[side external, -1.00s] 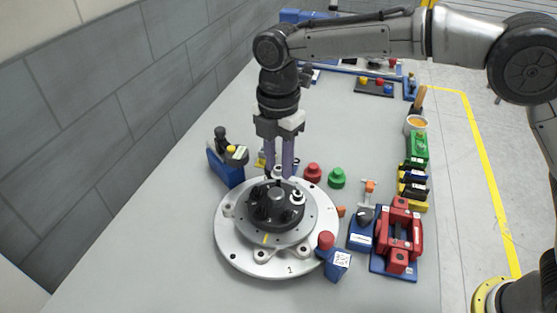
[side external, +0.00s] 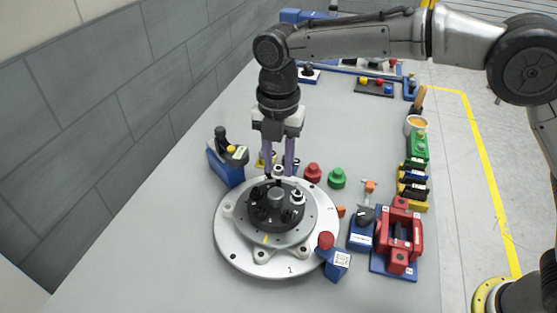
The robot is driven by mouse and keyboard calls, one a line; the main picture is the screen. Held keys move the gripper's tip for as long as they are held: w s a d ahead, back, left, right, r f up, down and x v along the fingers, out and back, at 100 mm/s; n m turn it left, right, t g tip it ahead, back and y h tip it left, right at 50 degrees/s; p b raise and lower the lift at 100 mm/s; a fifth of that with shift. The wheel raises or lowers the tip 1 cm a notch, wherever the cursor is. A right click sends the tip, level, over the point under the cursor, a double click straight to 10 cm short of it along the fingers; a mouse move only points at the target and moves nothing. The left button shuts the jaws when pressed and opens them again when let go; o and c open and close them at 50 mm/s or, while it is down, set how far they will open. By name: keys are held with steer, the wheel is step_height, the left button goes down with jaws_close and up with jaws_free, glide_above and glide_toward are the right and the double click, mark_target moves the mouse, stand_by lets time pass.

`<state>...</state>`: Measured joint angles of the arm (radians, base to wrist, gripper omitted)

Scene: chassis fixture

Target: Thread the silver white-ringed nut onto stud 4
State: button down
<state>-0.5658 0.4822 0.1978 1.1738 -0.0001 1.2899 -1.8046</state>
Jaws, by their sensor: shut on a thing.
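The round chassis fixture has a pale base plate (side external: 228,235), a grey disc and a dark hub (side external: 276,194) with several short black studs around it. My gripper (side external: 278,172) points straight down at the hub's far edge, its two purple fingers on either side of a small silver, white-ringed nut (side external: 278,170). It is shut on this nut. Whether the nut touches a stud beneath it is too small to tell. A second white-ringed nut (side external: 298,197) sits on the right side of the hub. I cannot read any stud numbers.
A blue block with black and yellow parts (side external: 226,168) stands left of the fixture. Red (side external: 312,172) and green (side external: 337,178) knobs stand behind it. A red-topped blue block (side external: 334,262) is close at the front right, with a red fixture (side external: 398,236) beyond. The table's left side is clear.

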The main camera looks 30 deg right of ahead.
steer(key=shift+n, duration=1.2)
steer(key=shift+n, duration=1.8)
steer(key=shift+n, duration=1.7)
steer(key=n, duration=0.3)
